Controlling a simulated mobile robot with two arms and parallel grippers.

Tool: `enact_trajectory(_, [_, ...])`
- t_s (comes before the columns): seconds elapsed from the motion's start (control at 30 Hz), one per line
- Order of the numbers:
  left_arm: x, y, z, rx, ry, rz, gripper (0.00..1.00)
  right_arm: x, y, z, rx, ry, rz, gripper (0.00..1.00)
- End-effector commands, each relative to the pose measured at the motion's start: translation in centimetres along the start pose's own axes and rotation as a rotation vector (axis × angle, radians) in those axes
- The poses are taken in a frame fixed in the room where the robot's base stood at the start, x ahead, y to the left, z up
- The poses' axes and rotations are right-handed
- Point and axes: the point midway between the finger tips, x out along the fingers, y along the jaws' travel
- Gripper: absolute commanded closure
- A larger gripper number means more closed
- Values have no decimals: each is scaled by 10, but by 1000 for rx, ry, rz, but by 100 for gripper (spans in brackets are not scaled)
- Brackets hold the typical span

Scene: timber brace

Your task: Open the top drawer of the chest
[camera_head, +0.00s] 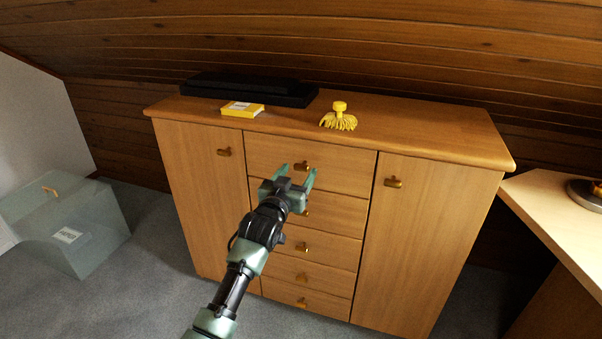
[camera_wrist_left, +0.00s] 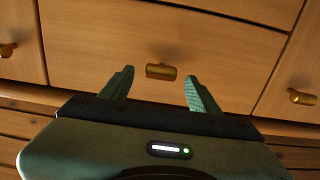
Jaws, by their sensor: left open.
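The wooden chest (camera_head: 410,230) has a middle column of several drawers between two side doors. Its top drawer (camera_head: 345,165) appears shut, flush with the front. A small brass handle (camera_head: 302,166) sits mid-drawer and also shows in the left wrist view (camera_wrist_left: 161,71). My left gripper (camera_head: 298,171) is open in front of the top drawer. In the left wrist view its fingertips (camera_wrist_left: 160,77) are on either side of the handle, with gaps to both. How far the tips are from the drawer face is unclear. My gripper partly hides the second drawer. My right gripper is not in view.
On the chest top are a black case (camera_head: 250,88), a yellow box (camera_head: 242,109) and a yellow brush-like item (camera_head: 339,118). A clear bin (camera_head: 75,225) stands on the floor at left. A desk (camera_head: 555,215) is at right. The sloped wood ceiling is close above.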

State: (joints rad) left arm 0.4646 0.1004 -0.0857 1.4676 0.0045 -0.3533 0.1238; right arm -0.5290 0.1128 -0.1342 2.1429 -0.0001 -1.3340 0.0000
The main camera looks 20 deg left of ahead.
Motion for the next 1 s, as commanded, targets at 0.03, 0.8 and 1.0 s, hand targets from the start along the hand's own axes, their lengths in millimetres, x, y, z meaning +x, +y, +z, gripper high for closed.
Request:
enact_trajectory(0.03, [9, 0, 1, 0, 0, 0, 38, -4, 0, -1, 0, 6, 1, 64])
enact_trajectory(0.8, [30, 0, 1, 0, -2, 0, 100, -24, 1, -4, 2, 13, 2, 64])
enact_trajectory(1.0, [30, 0, 1, 0, -2, 0, 100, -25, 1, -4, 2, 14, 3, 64])
